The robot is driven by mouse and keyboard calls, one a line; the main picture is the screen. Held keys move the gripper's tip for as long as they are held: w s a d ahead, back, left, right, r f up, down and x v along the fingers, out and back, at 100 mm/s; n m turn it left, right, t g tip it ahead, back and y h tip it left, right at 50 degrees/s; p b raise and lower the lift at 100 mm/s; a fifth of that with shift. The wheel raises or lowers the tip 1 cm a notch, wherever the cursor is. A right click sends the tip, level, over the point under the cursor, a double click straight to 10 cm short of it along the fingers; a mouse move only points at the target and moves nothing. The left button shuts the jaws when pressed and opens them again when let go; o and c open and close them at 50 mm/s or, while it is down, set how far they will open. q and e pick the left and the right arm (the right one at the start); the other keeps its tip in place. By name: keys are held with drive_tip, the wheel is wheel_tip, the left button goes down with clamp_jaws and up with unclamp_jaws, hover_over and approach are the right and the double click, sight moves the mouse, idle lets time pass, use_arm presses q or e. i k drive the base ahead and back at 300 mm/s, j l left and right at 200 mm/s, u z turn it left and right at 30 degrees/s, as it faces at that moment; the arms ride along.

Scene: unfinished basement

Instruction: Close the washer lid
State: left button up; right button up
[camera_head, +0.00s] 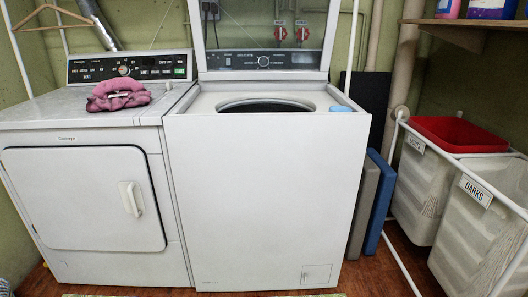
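The washer (272,190) is the white top-loading machine in the middle of the head view. Its lid (263,22) stands raised, upright at the back, with a pale frame around a see-through panel. The lid's top edge is cut off by the picture's upper edge. The washer's round drum opening (265,105) shows uncovered below it. The control panel with a round knob (263,61) shows through the lid. Neither of my grippers is in view.
A white dryer (84,195) stands at the left with a pink folded cloth (118,95) on top. A small blue object (340,109) sits on the washer's right rim. Laundry hampers (478,213) with a red basket (458,133) stand at the right. A shelf (470,24) hangs upper right.

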sight(334, 7)
drive_tip(key=i+j+z, duration=0.1)
drive_tip(key=z, duration=0.25)
drive_tip(key=j+z, duration=0.4)
drive_tip(key=i+j+z, duration=0.1)
drive_tip(key=j+z, duration=0.6)
drive_tip(key=j, duration=0.65)
